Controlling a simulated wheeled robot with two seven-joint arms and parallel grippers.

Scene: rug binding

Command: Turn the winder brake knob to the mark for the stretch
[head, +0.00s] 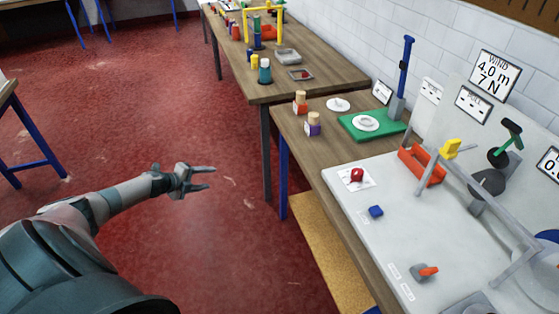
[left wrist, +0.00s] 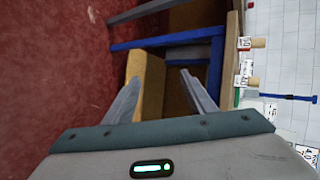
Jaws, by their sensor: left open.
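A red knob (head: 356,174) sits on a white card on the light panel at the table's right part; the marks on the card are too small to read. A wall sign (head: 493,78) reads "WIND 4.0 m 7 N". My left gripper (head: 211,178) is open and empty, out over the red floor, left of the table and well apart from the knob. In the left wrist view its two fingers (left wrist: 161,77) are spread with nothing between them. My right gripper is in neither view.
A green base (head: 350,127) with a blue post stands behind. The floor around my left gripper is clear.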

